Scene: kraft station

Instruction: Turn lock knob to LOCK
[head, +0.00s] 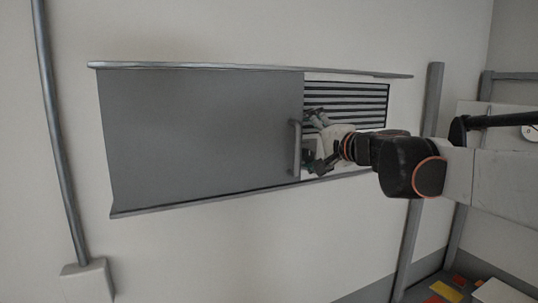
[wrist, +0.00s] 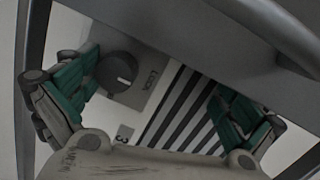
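The lock knob (wrist: 117,72) is a dark round dial on a pale plate (wrist: 148,97), in the upper left of the wrist view. The word LOCK is printed on the plate to its right. A light mark shows on the knob's face, but I cannot tell its exact setting. My gripper (wrist: 152,85) is open, with green-padded fingers spread wide. The knob lies close beside the left finger in the picture; I cannot tell whether they touch. In the head view my gripper (head: 312,141) is at the opening beside the grey sliding door (head: 200,135), and the knob cannot be made out.
The door's vertical handle (head: 296,148) stands right beside my gripper. A striped vent panel (head: 350,100) lies behind it. Rails (head: 240,66) run above and below the door. A grey post (head: 420,170) stands to the right.

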